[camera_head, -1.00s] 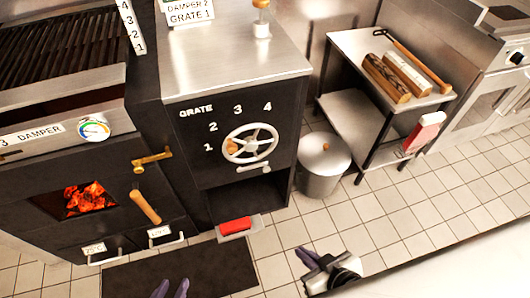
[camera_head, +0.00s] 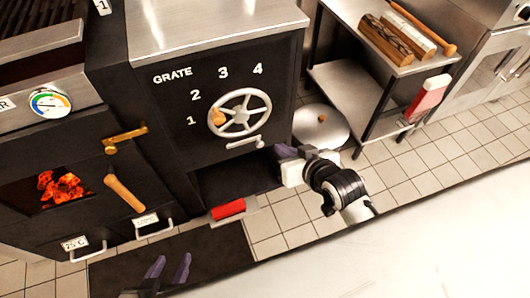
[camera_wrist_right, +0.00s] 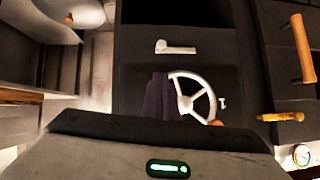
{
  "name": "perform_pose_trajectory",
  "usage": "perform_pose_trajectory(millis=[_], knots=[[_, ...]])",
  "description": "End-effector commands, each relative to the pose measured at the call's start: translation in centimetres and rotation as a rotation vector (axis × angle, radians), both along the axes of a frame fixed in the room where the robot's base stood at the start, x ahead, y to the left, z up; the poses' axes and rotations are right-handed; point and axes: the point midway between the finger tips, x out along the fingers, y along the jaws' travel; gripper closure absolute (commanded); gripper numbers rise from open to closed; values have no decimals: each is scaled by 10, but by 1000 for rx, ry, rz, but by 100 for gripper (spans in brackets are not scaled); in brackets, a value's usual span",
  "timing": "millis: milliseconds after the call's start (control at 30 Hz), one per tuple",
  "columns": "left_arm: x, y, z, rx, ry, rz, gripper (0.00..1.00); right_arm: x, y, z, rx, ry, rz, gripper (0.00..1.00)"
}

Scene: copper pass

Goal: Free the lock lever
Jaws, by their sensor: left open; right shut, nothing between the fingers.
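The lock lever, which I take to be the small silver handle (camera_head: 245,143), sits on the dark grate panel just below the handwheel. It also shows in the right wrist view (camera_wrist_right: 175,47), where the picture is turned over. The silver handwheel (camera_head: 239,127) has a wooden knob on its left, near the number 1. My right gripper (camera_head: 286,152) is shut and empty, below and right of the lever and apart from it in the head view. Its dark fingers (camera_wrist_right: 160,98) overlap the wheel's edge in the wrist view. My left gripper (camera_head: 170,268) is open and empty, low over the dark mat.
The firebox with glowing coals (camera_head: 60,188) and a wooden door handle (camera_head: 124,193) is at left. A red-topped pedal (camera_head: 228,209) sticks out below the panel. A lidded bin (camera_head: 321,126) and a steel table with logs (camera_head: 385,40) stand right. A pale surface fills the lower right.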

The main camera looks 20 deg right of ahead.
Motion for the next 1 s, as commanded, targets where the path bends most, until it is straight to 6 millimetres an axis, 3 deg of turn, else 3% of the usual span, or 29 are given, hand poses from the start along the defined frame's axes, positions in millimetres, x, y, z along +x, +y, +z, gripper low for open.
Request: perform_pose_trajectory(millis=[333, 533, 1000], knots=[[5, -1, 4, -3, -15, 0, 58, 8, -1, 5, 8, -9, -10, 100], [1, -1, -2, -4, -7, 1, 58, 17, 0, -3, 8, -9, -10, 100], [-3, -1, -27, -13, 2, 5, 58, 93, 12, -59, 8, -8, -9, 100]])
